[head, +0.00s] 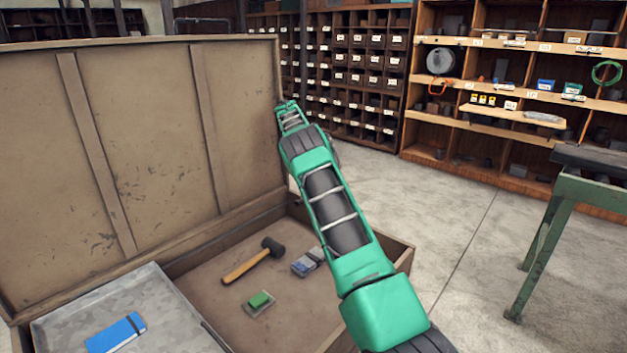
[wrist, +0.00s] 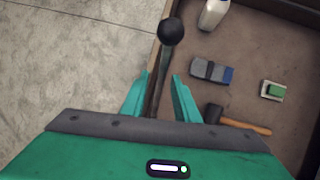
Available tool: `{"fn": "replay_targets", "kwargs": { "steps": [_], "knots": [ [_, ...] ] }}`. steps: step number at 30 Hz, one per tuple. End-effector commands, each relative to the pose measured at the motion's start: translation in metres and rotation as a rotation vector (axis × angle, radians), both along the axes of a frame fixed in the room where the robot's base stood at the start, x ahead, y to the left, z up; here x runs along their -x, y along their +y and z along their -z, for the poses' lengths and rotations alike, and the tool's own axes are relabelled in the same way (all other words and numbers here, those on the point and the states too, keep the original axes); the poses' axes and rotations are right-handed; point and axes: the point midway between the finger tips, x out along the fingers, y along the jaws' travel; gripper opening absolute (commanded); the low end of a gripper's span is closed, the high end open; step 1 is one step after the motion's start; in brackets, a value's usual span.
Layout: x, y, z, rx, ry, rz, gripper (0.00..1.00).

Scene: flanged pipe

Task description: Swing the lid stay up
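The lid stay (wrist: 160,75) shows in the wrist view as a thin dark rod ending in a round black knob (wrist: 171,32). It lies along the side wall of the wooden chest (wrist: 151,75). My gripper (wrist: 162,76) has its two green fingers on either side of the rod, with a small gap showing on both sides; its lower part is hidden by my gripper's body. In the head view the chest lid (head: 150,130) stands raised at the left. My arm crosses in front of the chest's right side there, and I cannot make out the stay or my fingertips.
In the chest lie a mallet (head: 255,261), a grey-blue block (head: 308,262) and a green-topped block (head: 259,301). A white bottle (wrist: 213,14) shows in the wrist view. A metal tray (head: 165,310) holds a blue book (head: 116,333).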

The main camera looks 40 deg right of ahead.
Motion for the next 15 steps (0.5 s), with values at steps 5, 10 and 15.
{"fn": "replay_targets", "kwargs": {
  "steps": [5, 10, 15],
  "knots": [
    [-0.002, -0.001, -0.012, 0.001, -0.002, 0.000, 0.28],
    [-0.005, -0.001, -0.024, -0.001, -0.001, -0.001, 0.28],
    [-0.007, -0.002, -0.033, -0.001, -0.001, -0.001, 0.28]
  ]
}}
